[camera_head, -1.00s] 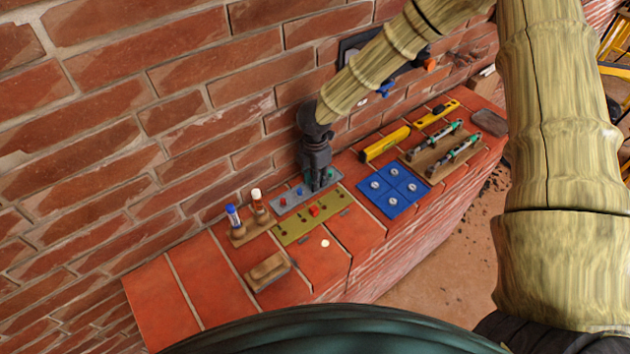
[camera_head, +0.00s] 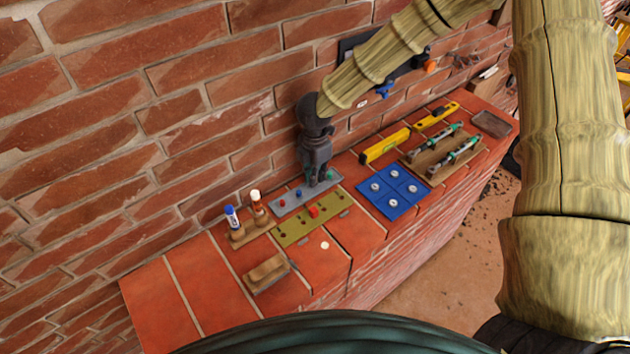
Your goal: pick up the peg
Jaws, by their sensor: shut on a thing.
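A grey board (camera_head: 289,208) with small coloured pegs lies on the brick ledge near the wall. A red peg (camera_head: 281,205), a blue peg (camera_head: 298,192) and a green peg (camera_head: 330,174) show on it. My gripper (camera_head: 316,184) points down at the board between the blue and green pegs. Its fingers are shut on a peg, which they hide almost wholly. I cannot tell whether that peg is clear of the board.
In front lies an olive board (camera_head: 290,232) with dark holes and a red block (camera_head: 314,212). Nearby are marker holders (camera_head: 254,230), a wooden block (camera_head: 266,272), a blue panel (camera_head: 392,206), a yellow level (camera_head: 385,146) and a brown rack (camera_head: 432,168). The ledge's left end is clear.

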